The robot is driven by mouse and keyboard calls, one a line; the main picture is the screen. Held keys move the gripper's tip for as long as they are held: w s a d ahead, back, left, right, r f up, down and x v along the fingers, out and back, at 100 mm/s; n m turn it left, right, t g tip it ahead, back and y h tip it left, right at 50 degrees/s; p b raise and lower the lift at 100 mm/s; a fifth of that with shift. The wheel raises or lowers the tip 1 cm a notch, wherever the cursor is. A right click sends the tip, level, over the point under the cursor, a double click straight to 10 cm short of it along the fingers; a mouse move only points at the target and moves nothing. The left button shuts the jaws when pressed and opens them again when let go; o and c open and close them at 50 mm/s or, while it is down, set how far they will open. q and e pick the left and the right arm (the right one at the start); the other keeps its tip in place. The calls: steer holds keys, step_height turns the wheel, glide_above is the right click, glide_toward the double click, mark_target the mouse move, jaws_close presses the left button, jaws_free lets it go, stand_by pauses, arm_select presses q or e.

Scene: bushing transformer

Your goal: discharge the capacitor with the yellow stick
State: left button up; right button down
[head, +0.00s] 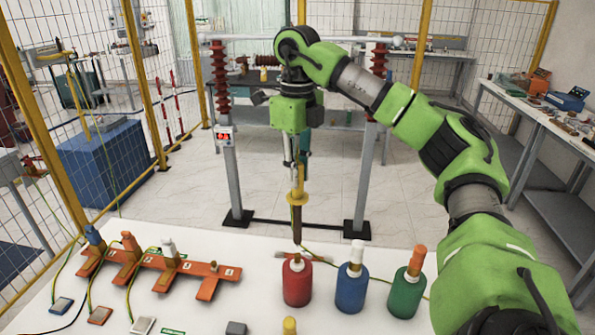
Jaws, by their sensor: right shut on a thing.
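My right gripper (298,168) points down near the middle of the head view and is shut on the yellow stick (298,197). The stick hangs upright, with a yellow collar and a dark brown lower part. Its lower end is just above the red cylinder (297,287) in the picture; I cannot tell whether they touch. A blue cylinder (351,290) with a white top and a green cylinder (405,296) with an orange top stand to its right. I cannot tell which thing is the capacitor. My left gripper is not in view.
An orange rack (215,270) with several upright plugs and cables lies on the white table (240,310) at the left. Behind the table stands a grey frame (229,180) with red-brown insulators and a red display. Yellow-posted mesh fencing (140,80) encloses the left side.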

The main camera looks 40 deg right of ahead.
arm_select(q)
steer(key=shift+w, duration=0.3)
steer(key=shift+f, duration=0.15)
arm_select(e)
steer(key=shift+f, duration=0.25)
arm_select(q)
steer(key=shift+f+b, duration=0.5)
steer(key=shift+b, duration=0.15)
arm_select(e)
steer(key=shift+f, duration=0.8)
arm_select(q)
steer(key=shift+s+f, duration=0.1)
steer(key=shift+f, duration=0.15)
arm_select(e)
steer(key=shift+f, duration=0.4)
stand_by(5.2)
